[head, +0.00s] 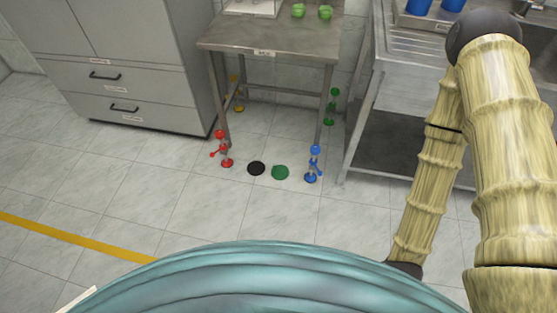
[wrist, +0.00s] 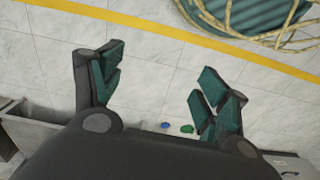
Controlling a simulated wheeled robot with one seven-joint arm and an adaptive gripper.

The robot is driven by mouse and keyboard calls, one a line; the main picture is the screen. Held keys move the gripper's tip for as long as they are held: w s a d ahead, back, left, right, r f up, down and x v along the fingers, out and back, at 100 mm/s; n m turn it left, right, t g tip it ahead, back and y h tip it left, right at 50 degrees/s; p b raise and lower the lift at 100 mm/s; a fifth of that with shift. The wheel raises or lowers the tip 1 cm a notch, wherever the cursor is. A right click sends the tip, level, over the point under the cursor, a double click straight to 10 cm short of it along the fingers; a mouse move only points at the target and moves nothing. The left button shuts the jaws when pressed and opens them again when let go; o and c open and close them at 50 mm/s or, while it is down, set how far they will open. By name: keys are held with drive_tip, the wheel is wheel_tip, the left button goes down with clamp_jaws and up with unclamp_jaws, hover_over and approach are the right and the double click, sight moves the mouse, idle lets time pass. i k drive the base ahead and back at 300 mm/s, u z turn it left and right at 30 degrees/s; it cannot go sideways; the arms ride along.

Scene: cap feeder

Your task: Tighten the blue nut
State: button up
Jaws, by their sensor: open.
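The blue nut (head: 316,150) appears to be the upper blue piece on the front right leg of a small metal table (head: 270,68). A blue foot (head: 311,177) rests on the floor below it, with a small blue side piece between. In the wrist view a small blue piece (wrist: 165,125) shows beyond my gripper (wrist: 158,84); I cannot tell whether it is nut or foot. My gripper is open and empty, its fingers wide apart over bare floor, clear of the table leg. The head view does not show my gripper.
Red (head: 219,134), yellow (head: 238,106) and green (head: 333,93) fittings mark the other legs. Black (head: 256,168) and green (head: 280,172) discs lie on the floor. A grey cabinet (head: 120,60) stands left, a steel sink unit (head: 365,125) right.

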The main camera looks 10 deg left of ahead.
sight(319, 173)
drive_tip(key=z, duration=1)
drive_tip(key=i, duration=0.5)
drive_tip(key=u, duration=2.05)
